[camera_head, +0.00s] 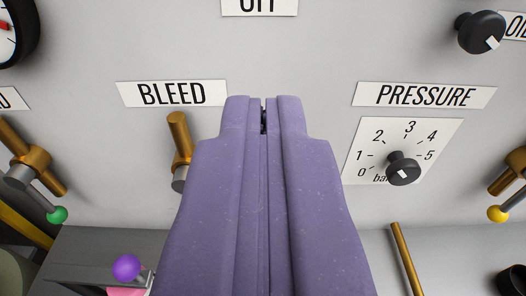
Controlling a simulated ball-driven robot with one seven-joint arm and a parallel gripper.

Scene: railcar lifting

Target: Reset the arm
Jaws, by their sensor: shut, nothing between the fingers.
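My gripper (263,105) is purple and fills the lower middle of the view. Its two fingers are shut together with nothing between them, and the tips point up the picture toward a grey panel (310,50). The fingertips appear between the BLEED label (172,93) and the PRESSURE label (425,95). I cannot tell how far they are from the panel, but no contact shows.
A brass lever (180,140) is just left of my gripper. A black pressure knob (403,170) on a numbered dial is to the right. Green-tipped (57,215) and yellow-tipped (497,214) levers stand at the sides. A purple ball (127,267) sits lower left.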

